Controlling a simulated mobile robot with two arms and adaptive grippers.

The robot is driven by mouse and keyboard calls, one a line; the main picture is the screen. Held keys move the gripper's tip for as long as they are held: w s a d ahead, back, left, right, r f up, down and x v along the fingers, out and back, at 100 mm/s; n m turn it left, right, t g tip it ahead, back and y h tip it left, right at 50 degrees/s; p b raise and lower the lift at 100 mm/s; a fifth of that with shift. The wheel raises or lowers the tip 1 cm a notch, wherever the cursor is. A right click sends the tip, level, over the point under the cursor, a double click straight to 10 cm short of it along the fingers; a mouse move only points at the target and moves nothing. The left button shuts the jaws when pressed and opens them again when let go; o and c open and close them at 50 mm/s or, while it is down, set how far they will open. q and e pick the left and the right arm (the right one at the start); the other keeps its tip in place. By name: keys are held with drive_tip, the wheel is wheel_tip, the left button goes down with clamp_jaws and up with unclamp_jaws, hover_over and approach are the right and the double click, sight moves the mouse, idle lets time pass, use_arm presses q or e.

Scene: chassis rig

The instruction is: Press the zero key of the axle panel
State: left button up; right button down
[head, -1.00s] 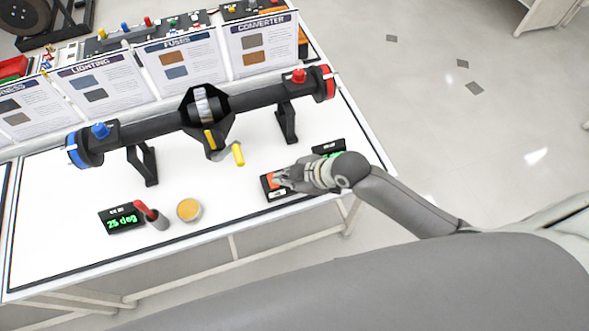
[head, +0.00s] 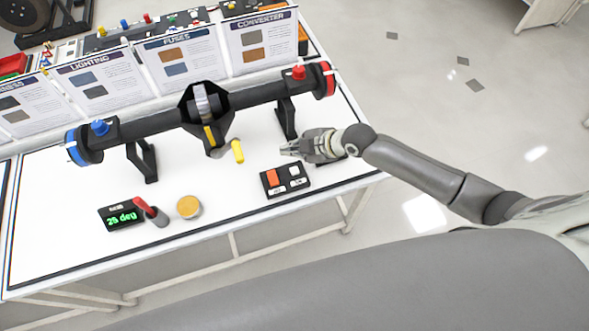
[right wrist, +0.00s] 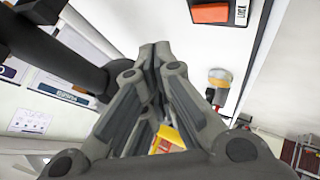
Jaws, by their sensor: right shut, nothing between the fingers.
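The axle panel (head: 266,190) is a small black box at the table's front right. It bears an orange key (head: 272,177) and a smaller white key (head: 294,170); their labels are too small to read in the head view. In the right wrist view the orange key (right wrist: 210,13) shows at the top edge, with a LOCK label beside it; the white key is out of that view. My right gripper (head: 285,148) is shut and empty, above and behind the panel, apart from it, pointing left. Its closed fingertips (right wrist: 155,48) fill the wrist view's middle. My left gripper is not in view.
The axle (head: 255,98) spans the table on black stands, with a yellow-handled part at its middle. A display (head: 122,217) reading about 25 deg, a red-handled grey cylinder (head: 155,215) and an amber-topped round pot (head: 189,207) stand front left. Upright cards line the back.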

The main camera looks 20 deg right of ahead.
sight(293, 173)
wheel_tip(293, 173, down, 8)
drive_tip(key=b, duration=0.6)
drive_tip(key=shift+f+b, duration=0.2)
drive_tip(key=shift+b, duration=0.2)
idle(0.8)
drive_tip(key=shift+f+b, duration=0.3)
drive_tip(key=shift+f, duration=0.1)
drive_tip(key=shift+f+b, duration=0.4)
drive_tip(key=shift+f, duration=0.1)
idle(0.5)
drive_tip(key=shift+r, duration=0.1)
drive_tip(key=shift+r+p, duration=0.75)
drive_tip(key=shift+r, duration=0.05)
wheel_tip(293, 173, up, 5)
drive_tip(key=p, duration=0.4)
drive_tip(key=shift+r, duration=0.1)
